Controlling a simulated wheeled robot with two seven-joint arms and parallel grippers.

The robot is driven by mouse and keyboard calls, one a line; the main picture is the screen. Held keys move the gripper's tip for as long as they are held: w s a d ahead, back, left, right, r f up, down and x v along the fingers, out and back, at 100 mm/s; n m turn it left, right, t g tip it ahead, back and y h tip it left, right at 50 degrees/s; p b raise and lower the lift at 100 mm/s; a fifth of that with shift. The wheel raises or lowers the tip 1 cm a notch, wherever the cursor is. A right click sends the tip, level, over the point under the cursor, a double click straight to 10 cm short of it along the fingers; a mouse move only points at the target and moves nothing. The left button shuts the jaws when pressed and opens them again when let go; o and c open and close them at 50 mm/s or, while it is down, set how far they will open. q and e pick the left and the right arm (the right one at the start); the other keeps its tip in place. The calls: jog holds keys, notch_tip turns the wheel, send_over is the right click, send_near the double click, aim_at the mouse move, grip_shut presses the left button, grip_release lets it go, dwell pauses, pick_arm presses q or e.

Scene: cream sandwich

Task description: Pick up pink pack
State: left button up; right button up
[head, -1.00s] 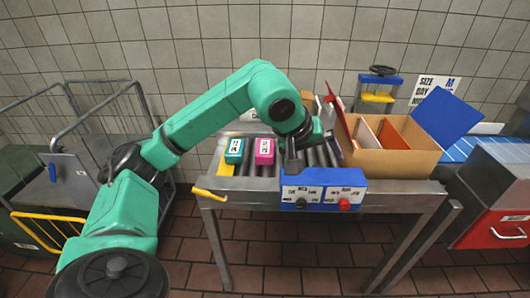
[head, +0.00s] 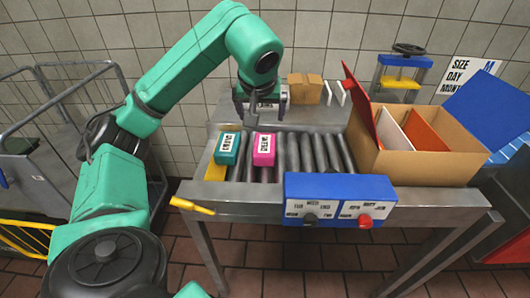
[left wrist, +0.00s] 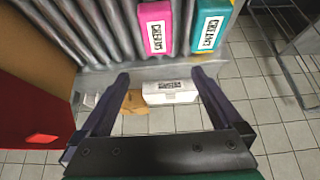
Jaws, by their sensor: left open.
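The pink pack (head: 264,149) lies on the roller conveyor with a white label on top. It also shows at the top of the left wrist view (left wrist: 155,27). A teal pack (head: 228,148) lies just left of it in the head view, a small gap between them. My left gripper (head: 262,110) is open and empty, above the far edge of the conveyor, behind the pink pack. In the left wrist view its two fingers (left wrist: 158,82) are spread wide, with the pink pack beyond them. My right gripper is not in view.
A cardboard box (head: 426,165) with dividers stands at the conveyor's right. A blue control box (head: 338,200) is on the front edge. A white carton (left wrist: 170,92) and small brown box (head: 305,88) are behind. Rollers (head: 316,155) right of the pink pack are bare.

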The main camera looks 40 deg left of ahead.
aim_at(265, 144)
pick_arm(q)
jog(key=x, duration=0.6)
jog(key=d+b+x, duration=0.1)
jog(key=x, duration=0.5)
jog(key=s+f+b+x, duration=0.1)
jog(key=x, duration=0.5)
jog(key=shift+d, duration=0.2)
jog(key=shift+s+r, duration=0.1)
jog(key=c, duration=1.2)
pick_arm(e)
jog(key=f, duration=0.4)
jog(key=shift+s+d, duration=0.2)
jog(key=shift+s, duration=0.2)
